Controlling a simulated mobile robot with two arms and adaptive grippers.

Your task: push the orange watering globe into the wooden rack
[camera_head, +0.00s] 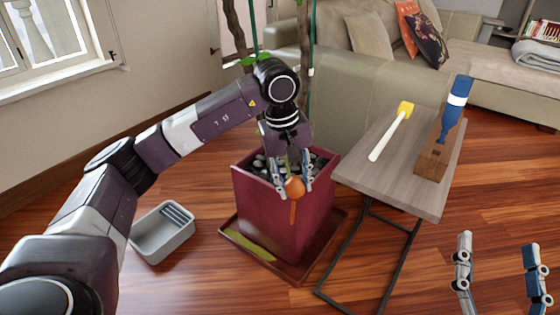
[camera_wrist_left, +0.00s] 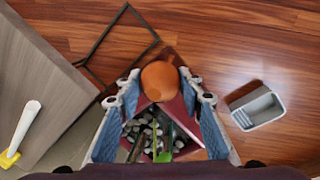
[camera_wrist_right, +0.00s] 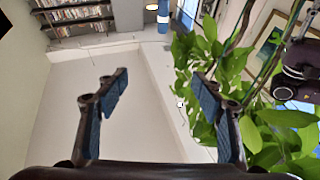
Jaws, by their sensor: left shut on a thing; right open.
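The orange watering globe (camera_head: 294,187) is held between the fingers of my left gripper (camera_head: 292,180), just over the near rim of the red planter; its thin stem hangs down in front of the planter wall. In the left wrist view the round orange globe (camera_wrist_left: 160,82) sits between the fingertips. My right gripper (camera_head: 498,242) is open and empty, low at the right, apart from the table.
The red planter (camera_head: 268,215) holds dark stones and plant stems and stands on a dark red tray. A yellow-headed white stick (camera_head: 388,135) lies on the table. A grey bin (camera_head: 162,235) is on the floor at left. A sofa (camera_head: 365,85) stands behind.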

